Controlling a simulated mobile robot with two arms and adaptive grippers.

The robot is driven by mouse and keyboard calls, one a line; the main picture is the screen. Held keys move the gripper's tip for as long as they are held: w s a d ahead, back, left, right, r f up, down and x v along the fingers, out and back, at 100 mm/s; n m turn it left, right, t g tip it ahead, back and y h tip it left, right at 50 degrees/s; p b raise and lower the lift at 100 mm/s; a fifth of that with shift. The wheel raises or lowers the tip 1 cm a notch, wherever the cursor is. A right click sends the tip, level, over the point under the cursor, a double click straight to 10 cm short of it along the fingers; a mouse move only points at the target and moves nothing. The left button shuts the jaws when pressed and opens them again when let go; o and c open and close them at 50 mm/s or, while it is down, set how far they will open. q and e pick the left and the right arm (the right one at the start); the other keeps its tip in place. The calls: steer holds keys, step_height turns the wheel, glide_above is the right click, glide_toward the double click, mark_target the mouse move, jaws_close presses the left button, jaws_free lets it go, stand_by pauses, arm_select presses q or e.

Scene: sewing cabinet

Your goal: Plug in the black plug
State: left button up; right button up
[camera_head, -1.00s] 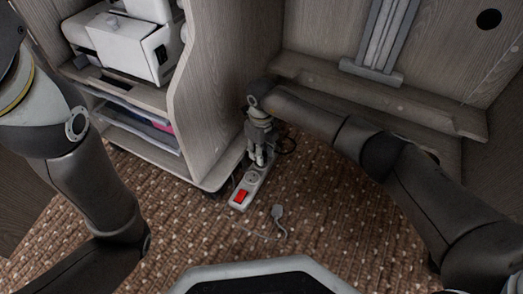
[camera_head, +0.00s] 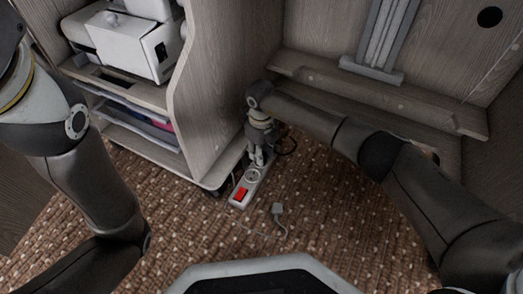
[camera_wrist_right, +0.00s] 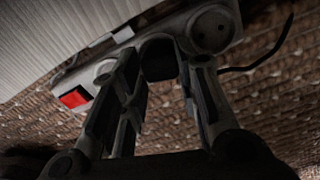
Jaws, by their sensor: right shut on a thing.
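The white power strip (camera_head: 243,190) with a red switch lies on the carpet beside the cabinet's lower edge. It also shows in the right wrist view (camera_wrist_right: 103,66). My right gripper (camera_head: 258,161) is over the strip's far part, pointing down. In the right wrist view it is shut on the black plug (camera_wrist_right: 159,58), which is against the strip's face between sockets; I cannot tell if its pins are in a socket. A free socket (camera_wrist_right: 212,30) shows beside it. A dark cord (camera_wrist_right: 262,62) runs off to the right. My left gripper is out of view; only the left arm shows.
A white plug (camera_head: 278,209) with a thin cord lies loose on the carpet near the strip. The wooden cabinet side (camera_head: 215,90) stands close to my right gripper. A white sewing machine (camera_head: 130,40) sits on the shelf.

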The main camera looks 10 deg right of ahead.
steer(key=shift+f, duration=0.1)
steer(key=o, duration=1.7)
